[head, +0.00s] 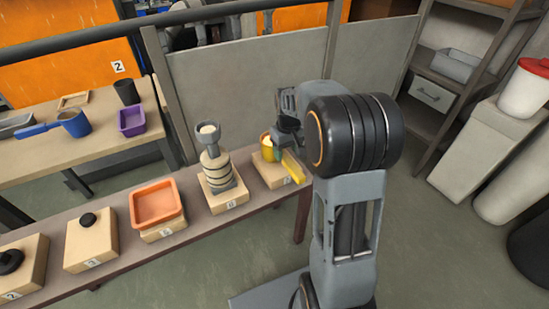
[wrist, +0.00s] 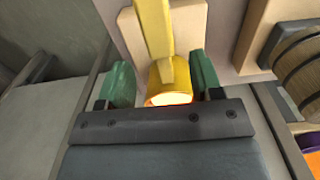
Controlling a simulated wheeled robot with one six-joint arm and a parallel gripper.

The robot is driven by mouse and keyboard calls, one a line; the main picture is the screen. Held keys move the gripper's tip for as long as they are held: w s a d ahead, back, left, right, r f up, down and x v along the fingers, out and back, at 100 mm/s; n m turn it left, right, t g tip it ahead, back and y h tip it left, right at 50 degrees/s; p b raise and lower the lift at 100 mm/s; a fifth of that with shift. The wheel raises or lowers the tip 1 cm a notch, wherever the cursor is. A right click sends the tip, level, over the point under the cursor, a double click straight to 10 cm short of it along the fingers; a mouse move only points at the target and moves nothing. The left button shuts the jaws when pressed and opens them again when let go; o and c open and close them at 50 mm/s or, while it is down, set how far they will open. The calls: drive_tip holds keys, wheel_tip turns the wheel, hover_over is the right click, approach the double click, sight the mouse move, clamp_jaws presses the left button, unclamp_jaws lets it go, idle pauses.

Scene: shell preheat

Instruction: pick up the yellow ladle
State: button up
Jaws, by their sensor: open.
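The yellow ladle (head: 291,166) lies on a light wooden block (head: 267,171) near the right end of the long narrow bench. In the head view my arm hides part of it. In the wrist view the yellow ladle (wrist: 155,35) has its handle pointing up the picture and its cup between my green fingers. The cup's mouth faces the camera and glows bright orange-white inside. My gripper (wrist: 162,82) is open, with a finger on each side of the cup and a visible gap on both sides. In the head view my gripper (head: 279,146) is at the ladle.
Left of the ladle on the bench (head: 127,265) stand a grey funnel-topped piece (head: 208,137) and an orange tray (head: 156,203) on blocks. A second table (head: 60,165) with a blue ladle (head: 70,123) and purple bin (head: 132,119) is farther left. A grey panel (head: 245,95) stands behind.

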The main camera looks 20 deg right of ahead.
sight(286, 165)
drive_tip(key=shift+s+f+b, duration=0.2)
drive_tip(key=shift+f+b, duration=1.3)
drive_tip(key=shift+f, duration=1.95)
drive_tip(key=shift+r, duration=0.1)
drive_tip(key=c, duration=1.1)
